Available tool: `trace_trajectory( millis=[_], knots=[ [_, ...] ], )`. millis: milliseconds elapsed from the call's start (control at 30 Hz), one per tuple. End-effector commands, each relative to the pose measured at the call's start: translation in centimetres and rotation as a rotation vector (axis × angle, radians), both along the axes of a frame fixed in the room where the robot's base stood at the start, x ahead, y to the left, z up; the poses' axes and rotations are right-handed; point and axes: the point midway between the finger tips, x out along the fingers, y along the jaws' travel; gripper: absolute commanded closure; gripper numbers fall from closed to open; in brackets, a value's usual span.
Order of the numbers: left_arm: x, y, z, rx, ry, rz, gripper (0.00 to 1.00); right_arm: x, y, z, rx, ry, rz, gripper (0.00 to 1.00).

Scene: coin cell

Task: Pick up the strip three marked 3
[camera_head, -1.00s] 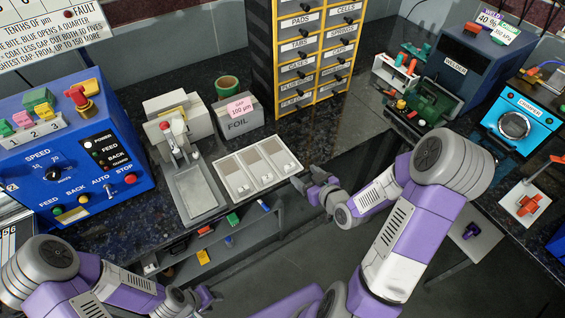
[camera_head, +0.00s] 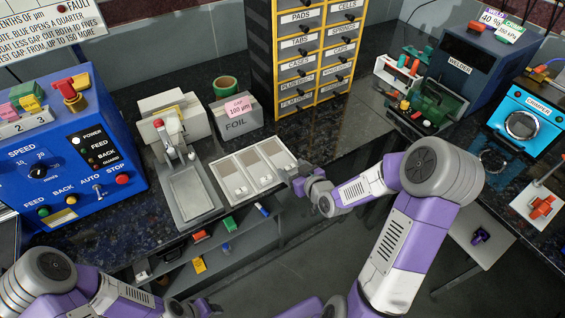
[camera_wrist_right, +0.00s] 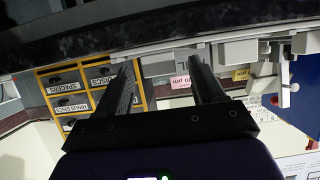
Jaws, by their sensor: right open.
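A white tray (camera_head: 256,189) on the dark counter holds three flat grey-brown strips side by side, each with a small white tag. The marks on the tags are too small to read. The rightmost strip (camera_head: 271,148) lies nearest my right gripper (camera_head: 287,176), which is at the tray's right front corner, open and empty. Whether it touches the tray I cannot tell. In the right wrist view the two dark fingers (camera_wrist_right: 162,72) are apart with nothing between them. My left gripper (camera_head: 203,308) is at the bottom edge, mostly cut off.
A metal-plated device (camera_head: 193,193) stands left of the tray, with a FOIL box (camera_head: 237,122) behind it. A yellow drawer cabinet (camera_head: 265,70) stands at the back. A blue machine (camera_head: 65,150) is at left. A shelf with small coloured parts lies below the counter.

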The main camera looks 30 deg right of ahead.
Motion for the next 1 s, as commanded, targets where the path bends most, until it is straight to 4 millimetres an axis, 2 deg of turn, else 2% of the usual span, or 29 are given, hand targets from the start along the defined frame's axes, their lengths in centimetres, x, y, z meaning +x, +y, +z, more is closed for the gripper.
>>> trace_trajectory(
  millis=[100,133,500,767,867,1000],
  knots=[
    [0.0,0.0,0.1,0.000,0.000,0.000,0.57,0.0,0.0,0.1,0.000,0.000,0.000,0.32],
    [0.0,0.0,0.1,0.000,0.000,0.000,0.57,0.0,0.0,0.1,0.000,0.000,0.000,0.35],
    [0.0,0.0,0.0,0.000,0.000,0.000,0.57,-0.1,0.0,0.0,0.000,0.000,0.000,0.91],
    [0.0,0.0,0.2,0.000,0.000,0.000,0.57,0.0,0.0,0.4,-0.001,-0.001,0.000,0.92],
    [0.0,0.0,0.8,0.000,0.000,0.000,0.57,0.0,0.0,1.8,-0.004,-0.003,0.001,0.92],
    [0.0,0.0,2.1,0.000,0.000,0.000,0.57,0.0,0.0,4.7,-0.006,-0.004,0.001,0.92]
  ],
)
